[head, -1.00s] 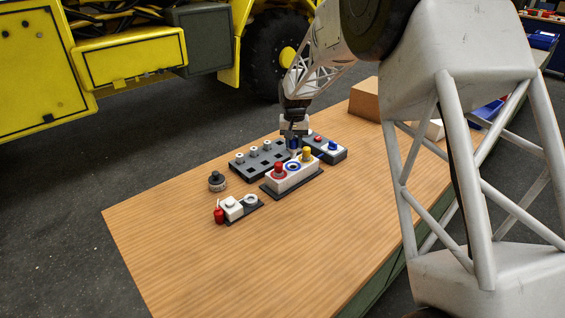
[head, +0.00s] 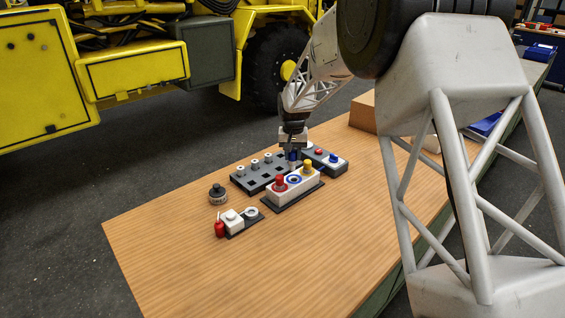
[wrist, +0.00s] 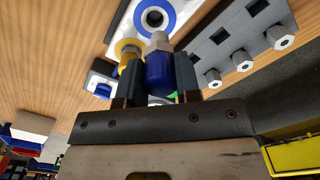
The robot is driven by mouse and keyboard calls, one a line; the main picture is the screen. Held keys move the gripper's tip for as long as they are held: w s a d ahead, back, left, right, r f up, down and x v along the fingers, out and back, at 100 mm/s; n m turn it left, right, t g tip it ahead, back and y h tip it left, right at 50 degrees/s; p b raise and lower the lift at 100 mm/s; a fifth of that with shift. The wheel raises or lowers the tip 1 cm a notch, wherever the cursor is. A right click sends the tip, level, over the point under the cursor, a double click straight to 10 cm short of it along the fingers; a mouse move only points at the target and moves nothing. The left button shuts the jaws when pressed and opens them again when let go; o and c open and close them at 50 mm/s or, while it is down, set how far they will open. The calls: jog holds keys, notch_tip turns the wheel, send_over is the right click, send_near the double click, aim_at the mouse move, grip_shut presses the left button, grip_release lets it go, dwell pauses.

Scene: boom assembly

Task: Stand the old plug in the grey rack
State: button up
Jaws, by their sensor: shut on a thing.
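My gripper (head: 292,147) is shut on a blue plug (wrist: 158,72) with a metal hex end; the plug's lower part also shows in the head view (head: 292,156). It is held between the white block's blue-ringed socket (head: 293,180) and the grey rack (head: 243,186). In the wrist view the hex end overlaps the edge of the blue-ringed socket (wrist: 142,17); I cannot tell whether they touch. The grey rack (wrist: 215,55) has square openings and a row of pale hex pegs. The white block (head: 291,189) carries a red plug (head: 280,182) and a yellow plug (head: 307,167).
A dark round knob (head: 217,194) and a small white fixture (head: 233,222) with a red part stand left. The table's front (head: 270,275) is clear.

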aim_at(266, 166)
jog(key=w+a+f, duration=0.1)
jog(key=w+a, duration=0.4)
jog(key=a, duration=0.5)
jog(key=shift+w+a, duration=0.2)
jog(key=shift+w, duration=0.1)
jog(key=shift+f, duration=0.2)
jog(key=shift+f, duration=2.2)
jog(key=shift+f, duration=1.95)
dwell(0.9)
jog(key=o, duration=1.1)
jog(key=shift+r, duration=0.1)
